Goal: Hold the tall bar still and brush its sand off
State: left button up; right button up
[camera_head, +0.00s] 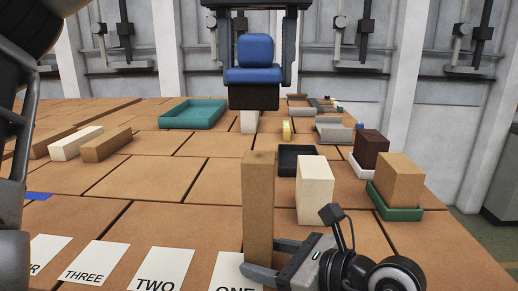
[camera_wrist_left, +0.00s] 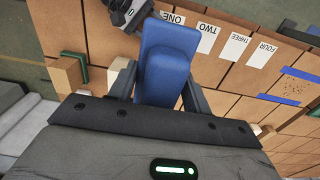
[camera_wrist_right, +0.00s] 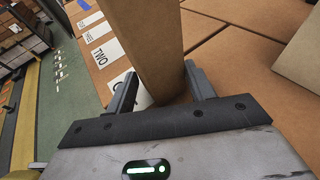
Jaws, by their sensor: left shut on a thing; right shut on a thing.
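The tall brown bar (camera_head: 258,210) stands upright at the near edge, beside the card marked ONE. My right gripper (camera_head: 264,262) is shut around its lower part; the right wrist view shows the bar (camera_wrist_right: 158,45) between the fingers. My left gripper (camera_head: 256,72) is shut on a blue brush (camera_head: 254,50) with a dark underside, held in the air beyond and above the bar, apart from it. The brush (camera_wrist_left: 166,65) fills the jaws in the left wrist view. The bar's top looks slightly darker; I cannot make out sand on its faces.
Cards marked ONE, TWO (camera_head: 160,270) and THREE line the near edge. A cream block (camera_head: 314,190) stands right of the bar, near a black tray (camera_head: 301,160) and a brown block on a green tray (camera_head: 407,214). A teal tray (camera_head: 193,114) lies far left. A speckled patch (camera_wrist_left: 298,85) lies between blue tapes.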

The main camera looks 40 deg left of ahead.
pick_arm(q)
jog(key=shift+f, duration=0.1)
jog(key=shift+f, duration=2.65)
notch_tip(320, 180, down, 3)
jog(key=shift+a+r, duration=0.1)
jog(key=shift+r, duration=0.1)
jog(key=shift+w+a, duration=0.4)
jog(key=shift+w, duration=0.4)
jog(key=shift+c, duration=0.4)
jog(key=shift+w+a, duration=0.3)
jog(key=shift+w, duration=0.2)
jog(key=shift+w+a, duration=0.25)
jog(key=shift+w, duration=0.25)
jog(key=shift+s+d, duration=0.5)
jog(key=shift+s, duration=0.4)
jog(key=shift+s+d, duration=0.45)
jog(key=shift+s, duration=0.4)
jog(key=shift+s+r, duration=0.1)
jog(key=shift+r, duration=4)
